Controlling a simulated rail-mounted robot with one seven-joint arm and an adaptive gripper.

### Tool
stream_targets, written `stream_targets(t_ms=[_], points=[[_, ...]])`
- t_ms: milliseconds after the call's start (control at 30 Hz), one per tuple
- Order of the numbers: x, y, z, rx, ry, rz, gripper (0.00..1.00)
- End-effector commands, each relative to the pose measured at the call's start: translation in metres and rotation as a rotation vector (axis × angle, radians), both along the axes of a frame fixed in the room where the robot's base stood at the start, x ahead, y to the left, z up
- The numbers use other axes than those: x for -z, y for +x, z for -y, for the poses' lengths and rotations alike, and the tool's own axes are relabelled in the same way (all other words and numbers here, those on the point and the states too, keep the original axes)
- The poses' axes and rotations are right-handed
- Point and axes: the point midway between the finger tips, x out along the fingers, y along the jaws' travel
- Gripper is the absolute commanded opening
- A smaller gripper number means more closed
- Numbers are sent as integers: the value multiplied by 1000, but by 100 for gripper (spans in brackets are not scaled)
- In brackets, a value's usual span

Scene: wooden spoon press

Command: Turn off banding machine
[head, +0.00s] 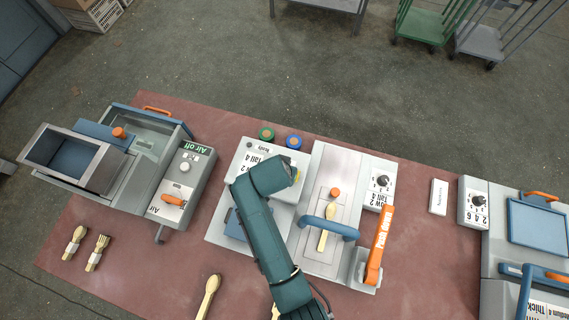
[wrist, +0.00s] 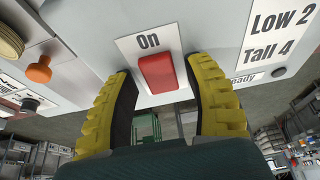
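In the wrist view a red rocker switch (wrist: 157,73) sits on a light grey machine panel (wrist: 205,28), with an "On" label (wrist: 149,42) around its upper end. My gripper (wrist: 159,66) is open, with one yellow-and-black finger on each side of the switch. I cannot tell whether either finger touches it. In the head view a grey machine (head: 222,225) with "Ready" and "Low 2 Tall 4" labels stands partly under my arm. The wrist panel carries the same wording.
Left is an air-lever machine (head: 183,190). Right is a press (head: 321,262) with an orange "Push down" lever (head: 380,245) and a wooden spoon (head: 327,226). Green (head: 266,134) and blue (head: 293,142) rolls stand behind. Wooden cutlery lies on the red tabletop (head: 130,270). An orange knob (wrist: 38,70) shows in the wrist view.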

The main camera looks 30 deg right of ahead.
Motion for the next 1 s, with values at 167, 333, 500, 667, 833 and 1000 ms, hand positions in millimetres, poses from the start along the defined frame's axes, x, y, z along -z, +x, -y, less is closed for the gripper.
stream_targets(t_ms=[167, 333, 500, 667, 833, 1000], points=[[0, 0, 0, 0, 0, 0, 16], [0, 0, 0, 0, 1, -1, 0], [-1, 0, 0, 0, 4, -6, 0], [-7, 2, 2, 2, 67, -70, 0], [-3, 4, 3, 2, 166, -175, 0], [0, 4, 4, 1, 222, -233, 0]])
